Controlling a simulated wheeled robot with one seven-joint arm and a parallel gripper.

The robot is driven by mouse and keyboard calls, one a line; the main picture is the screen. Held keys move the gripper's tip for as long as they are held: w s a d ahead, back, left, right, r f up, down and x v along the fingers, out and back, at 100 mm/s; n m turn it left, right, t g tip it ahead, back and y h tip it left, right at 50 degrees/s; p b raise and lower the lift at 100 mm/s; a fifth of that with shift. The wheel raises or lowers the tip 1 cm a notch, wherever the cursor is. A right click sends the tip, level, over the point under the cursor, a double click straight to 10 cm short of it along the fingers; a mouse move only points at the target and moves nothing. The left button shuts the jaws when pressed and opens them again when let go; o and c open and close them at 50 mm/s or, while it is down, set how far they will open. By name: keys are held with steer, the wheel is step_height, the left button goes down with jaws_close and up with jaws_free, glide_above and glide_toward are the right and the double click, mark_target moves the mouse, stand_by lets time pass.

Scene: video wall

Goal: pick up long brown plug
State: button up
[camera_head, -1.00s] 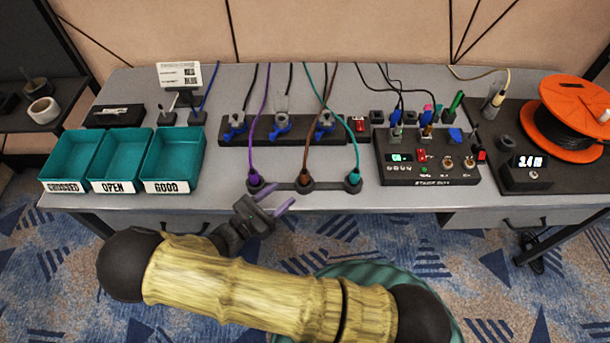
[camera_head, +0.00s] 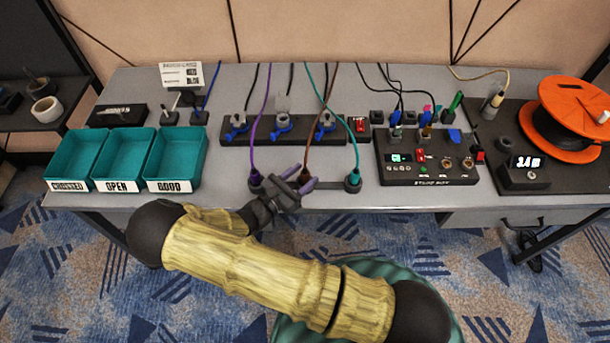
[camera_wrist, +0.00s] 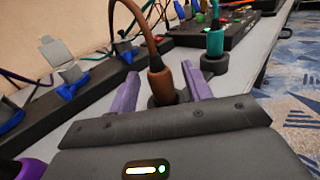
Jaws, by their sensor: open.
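The long brown plug (camera_wrist: 163,84) stands upright in a dark round socket, with its brown cable rising from the top. In the head view the brown plug (camera_head: 305,172) is in the middle of a low socket strip, partly hidden by my gripper. My gripper (camera_head: 301,180) is at the strip's front edge. In the wrist view my gripper (camera_wrist: 162,88) is open, with one purple finger on each side of the brown plug. A gap shows between the plug and the fingers.
The purple plug (camera_head: 254,179) stands to the left on the same strip, and the teal plug (camera_head: 353,178) to the right. Behind is a black bar with blue-handled clamps (camera_head: 281,125). Teal bins (camera_head: 122,157) stand left, a black control box (camera_head: 428,172) right.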

steer(key=shift+w+d, duration=0.5)
steer(key=shift+w, duration=0.05)
steer(key=shift+s, duration=0.1)
steer(key=shift+c, duration=0.2)
steer(key=c, duration=0.4)
steer(key=shift+s+a, duration=0.1)
steer(key=c, duration=0.6)
